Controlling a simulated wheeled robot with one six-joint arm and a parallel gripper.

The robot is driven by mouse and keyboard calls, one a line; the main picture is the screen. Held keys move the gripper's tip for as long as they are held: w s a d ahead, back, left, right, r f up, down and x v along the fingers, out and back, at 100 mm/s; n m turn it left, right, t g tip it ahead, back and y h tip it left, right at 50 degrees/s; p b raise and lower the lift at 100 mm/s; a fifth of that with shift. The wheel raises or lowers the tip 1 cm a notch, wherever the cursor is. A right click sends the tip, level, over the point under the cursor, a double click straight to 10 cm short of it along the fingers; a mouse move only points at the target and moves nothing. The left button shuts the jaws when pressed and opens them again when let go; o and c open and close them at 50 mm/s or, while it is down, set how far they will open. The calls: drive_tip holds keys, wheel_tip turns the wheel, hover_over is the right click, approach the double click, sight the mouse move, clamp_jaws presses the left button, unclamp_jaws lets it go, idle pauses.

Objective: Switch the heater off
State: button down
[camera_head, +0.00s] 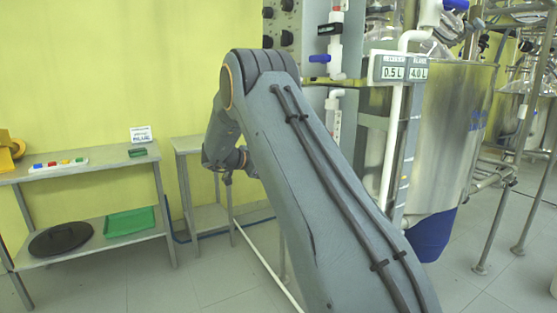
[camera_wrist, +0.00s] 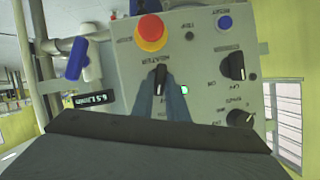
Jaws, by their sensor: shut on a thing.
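In the wrist view a grey control panel (camera_wrist: 205,62) fills the middle. My gripper (camera_wrist: 161,80) is in front of it, its two blue-grey fingers close together at a black rotary knob (camera_wrist: 157,72). The fingers are shut on this knob, which sits below a red emergency button with a yellow collar (camera_wrist: 152,32). The lettering by the knob appears to read "HEATER", upside down or tilted. A small lit green indicator (camera_wrist: 184,90) is just right of the fingers.
Other black knobs (camera_wrist: 233,66) and a blue button (camera_wrist: 224,22) are on the panel's right side. A blue valve handle (camera_wrist: 77,58) is at left. In the head view a steel vessel (camera_head: 450,130) stands right, and a shelf table (camera_head: 85,165) stands left.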

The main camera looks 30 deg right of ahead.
drive_tip(key=shift+w+n+g+p, duration=0.1)
drive_tip(key=shift+n+g+p, duration=0.8)
drive_tip(key=shift+n+p, duration=0.15)
drive_tip(key=shift+n, duration=0.25)
drive_tip(key=c, duration=1.7)
unclamp_jaws()
drive_tip(key=shift+c, duration=0.2)
drive_tip(key=shift+a, duration=0.1)
drive_tip(key=v, duration=0.7)
drive_tip(key=shift+a+r+b, duration=0.2)
drive_tip(key=shift+a+b, duration=0.1)
drive_tip(key=shift+b, duration=0.15)
